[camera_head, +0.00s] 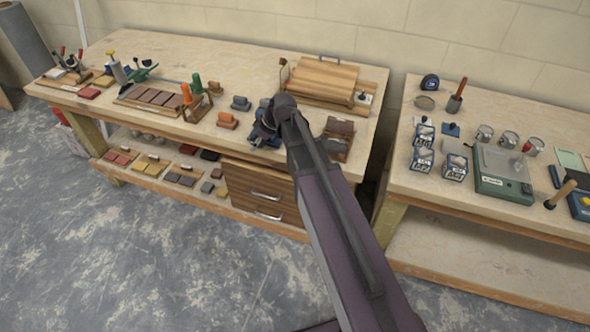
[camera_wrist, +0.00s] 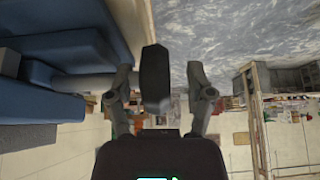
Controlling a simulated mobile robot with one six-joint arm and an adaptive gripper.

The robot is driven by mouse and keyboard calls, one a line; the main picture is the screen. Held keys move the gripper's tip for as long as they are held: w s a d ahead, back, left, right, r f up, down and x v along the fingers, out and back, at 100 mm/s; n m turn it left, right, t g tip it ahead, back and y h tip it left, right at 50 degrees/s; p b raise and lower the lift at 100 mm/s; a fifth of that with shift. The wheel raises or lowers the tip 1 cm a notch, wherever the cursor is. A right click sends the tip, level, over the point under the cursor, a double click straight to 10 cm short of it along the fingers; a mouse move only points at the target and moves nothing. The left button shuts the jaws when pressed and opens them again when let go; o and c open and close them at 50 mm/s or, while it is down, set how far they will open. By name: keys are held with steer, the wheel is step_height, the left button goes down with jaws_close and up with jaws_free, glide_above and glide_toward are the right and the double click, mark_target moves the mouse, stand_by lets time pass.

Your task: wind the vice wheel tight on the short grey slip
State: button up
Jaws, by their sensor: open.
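A blue vice (camera_wrist: 60,75) fills the upper left of the wrist view, very close. A grey shaft (camera_wrist: 88,83) runs from it to the dark vice wheel (camera_wrist: 155,72), seen edge-on. My gripper (camera_wrist: 159,78) is open, with one finger on each side of the wheel and visible gaps to both. In the head view, a small part of the blue vice (camera_head: 262,142) shows on the left bench below my wrist. My wrist and arm hide most of the vice and wheel there. I cannot make out the short grey slip or the jaw gap.
A wooden board (camera_head: 320,78) stands behind my wrist, and a brown box (camera_head: 337,136) sits right of my arm. Orange-based tools (camera_head: 227,121) and a grey-blue block (camera_head: 241,103) stand to the left. The right bench (camera_head: 440,188) holds tins and a scale.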

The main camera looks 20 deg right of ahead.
steer(key=g+h+p, duration=0.1)
steer(key=g+h, duration=0.1)
steer(key=shift+w+a+r+h+p, duration=0.1)
steer(key=shift+w+h+p, duration=0.05)
steer(key=shift+h+p, duration=0.2)
steer(key=shift+g+h+p, duration=0.3)
steer(key=shift+g+h, duration=0.5)
steer(key=shift+h, duration=0.25)
step_height(320, 180, up, 2)
steer(key=shift+r+p, duration=0.2)
steer(key=shift+p, duration=0.95)
step_height(320, 180, up, 11)
steer(key=p, duration=1.2)
steer(key=s+d+f+m+b, duration=0.3)
steer(key=s+f+m+b, duration=0.2)
steer(key=s, duration=0.4)
steer(key=s+d+f+m+b, duration=0.4)
steer(key=s+f+m+b, duration=0.1)
steer(key=s+f+b, duration=0.2)
steer(key=shift+s+d+m+b, duration=0.2)
steer(key=shift+s+m+b, duration=0.25)
steer(key=shift+s, duration=0.8)
